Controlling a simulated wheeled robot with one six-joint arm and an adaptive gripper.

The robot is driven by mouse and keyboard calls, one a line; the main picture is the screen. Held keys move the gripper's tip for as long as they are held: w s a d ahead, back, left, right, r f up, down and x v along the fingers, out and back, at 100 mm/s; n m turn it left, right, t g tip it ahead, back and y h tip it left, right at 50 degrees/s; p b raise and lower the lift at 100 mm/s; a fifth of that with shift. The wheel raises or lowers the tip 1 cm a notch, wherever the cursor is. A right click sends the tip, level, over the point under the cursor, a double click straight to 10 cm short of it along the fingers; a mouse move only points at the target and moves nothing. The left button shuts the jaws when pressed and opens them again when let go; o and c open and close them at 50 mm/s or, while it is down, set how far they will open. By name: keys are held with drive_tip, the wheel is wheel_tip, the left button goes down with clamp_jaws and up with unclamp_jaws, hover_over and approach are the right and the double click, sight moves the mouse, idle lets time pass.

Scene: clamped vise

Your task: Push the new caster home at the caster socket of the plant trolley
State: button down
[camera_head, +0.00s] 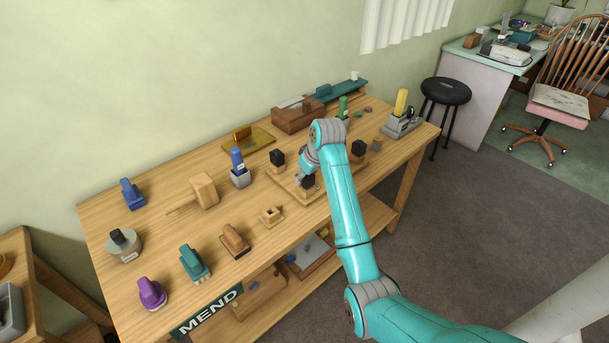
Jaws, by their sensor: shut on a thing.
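The plant trolley (288,188) is a low wooden platform on the workbench, largely hidden behind my arm. Black blocky casters stand up from it, one at its back left (278,157) and one at its right (358,148). My gripper (307,179) points down over the trolley's front part and is shut on another black caster (309,184). This caster is at or just above the platform. I cannot tell how deep it sits, as the socket is hidden under it and the gripper.
On the wooden workbench (160,240), a wooden mallet (200,190), a blue-topped holder (238,168) and a small wooden socket block (271,214) stand left of the trolley. Teal, purple and brown brushes line the front left. A grey vise (402,122) with a yellow piece stands at right.

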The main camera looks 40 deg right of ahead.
sight(311, 178)
drive_tip(key=shift+f, duration=0.55)
drive_tip(key=c, duration=0.7)
unclamp_jaws()
drive_tip(key=shift+c, duration=0.2)
drive_tip(key=v, duration=0.7)
drive_tip(key=shift+s+r, duration=0.1)
drive_tip(key=shift+r, duration=0.15)
